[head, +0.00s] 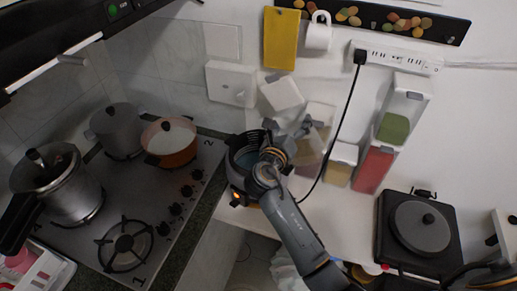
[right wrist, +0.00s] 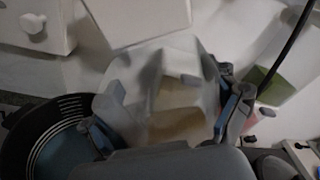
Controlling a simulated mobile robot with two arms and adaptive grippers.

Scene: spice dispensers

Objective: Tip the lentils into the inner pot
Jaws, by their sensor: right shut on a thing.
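My right gripper (head: 292,145) is at the right side of the black cooker's open inner pot (head: 250,152). The right wrist view shows its two fingers (right wrist: 168,122) shut on a clear container (right wrist: 180,65) from both sides. Tan contents, apparently the lentils (right wrist: 175,126), show low inside it. The container also shows in the head view (head: 318,115), beside the pot's rim. The pot also shows at the left of the right wrist view (right wrist: 62,145), with a bluish inside; its bottom is partly hidden. My left gripper is not in view.
Clear dispensers with red (head: 374,168) and green (head: 393,128) contents stand to the right against the wall. A black cord hangs from the power strip (head: 395,58) near the gripper. A stove with pots (head: 170,142) is at left, a hotplate (head: 420,228) at right.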

